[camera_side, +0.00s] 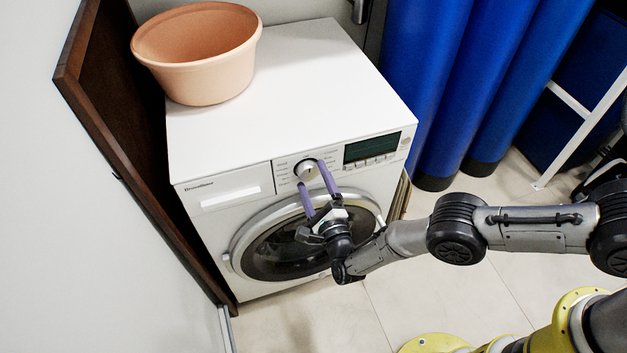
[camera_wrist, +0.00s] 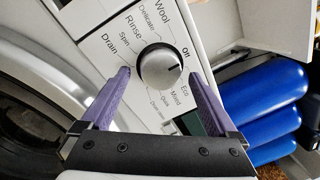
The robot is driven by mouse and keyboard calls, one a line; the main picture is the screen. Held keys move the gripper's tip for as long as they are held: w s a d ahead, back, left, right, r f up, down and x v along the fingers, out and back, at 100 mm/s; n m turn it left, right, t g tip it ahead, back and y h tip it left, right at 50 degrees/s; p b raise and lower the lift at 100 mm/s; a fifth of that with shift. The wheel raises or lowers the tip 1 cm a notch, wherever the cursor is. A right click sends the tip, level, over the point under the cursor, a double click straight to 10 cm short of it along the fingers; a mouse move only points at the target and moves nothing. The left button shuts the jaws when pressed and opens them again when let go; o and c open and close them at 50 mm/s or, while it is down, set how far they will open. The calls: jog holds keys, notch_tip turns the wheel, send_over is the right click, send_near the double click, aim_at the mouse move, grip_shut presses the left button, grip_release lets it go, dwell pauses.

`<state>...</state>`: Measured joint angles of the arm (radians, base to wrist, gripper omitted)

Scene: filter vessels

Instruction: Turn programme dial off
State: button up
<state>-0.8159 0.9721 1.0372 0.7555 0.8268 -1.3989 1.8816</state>
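The programme dial (camera_side: 307,170) is a round silver knob on the front panel of a white washing machine (camera_side: 290,100). In the wrist view the dial (camera_wrist: 160,67) is ringed by printed labels, among them Off, Eco, Mixed, Drain, Spin, Rinse, Delicate and Wool. Its dark mark points right, around the Off and Eco side; the exact setting is hard to tell. My gripper (camera_side: 311,174) has purple fingers and is open in front of the panel. In the wrist view its fingertips (camera_wrist: 160,74) are on either side of the dial, with gaps showing between fingers and knob.
A dark display (camera_side: 372,147) with buttons is right of the dial. The drawer (camera_side: 232,191) is to its left and the round door (camera_side: 290,245) below. A terracotta tub (camera_side: 205,80) stands on top. A brown wooden panel (camera_side: 125,130) borders the left; blue cylinders (camera_side: 465,90) stand right.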

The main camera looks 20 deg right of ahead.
jog(key=shift+s, duration=0.1)
jog(key=s+f, duration=0.1)
jog(key=s, duration=1.2)
jog(key=shift+s, duration=0.3)
jog(key=shift+d, duration=0.1)
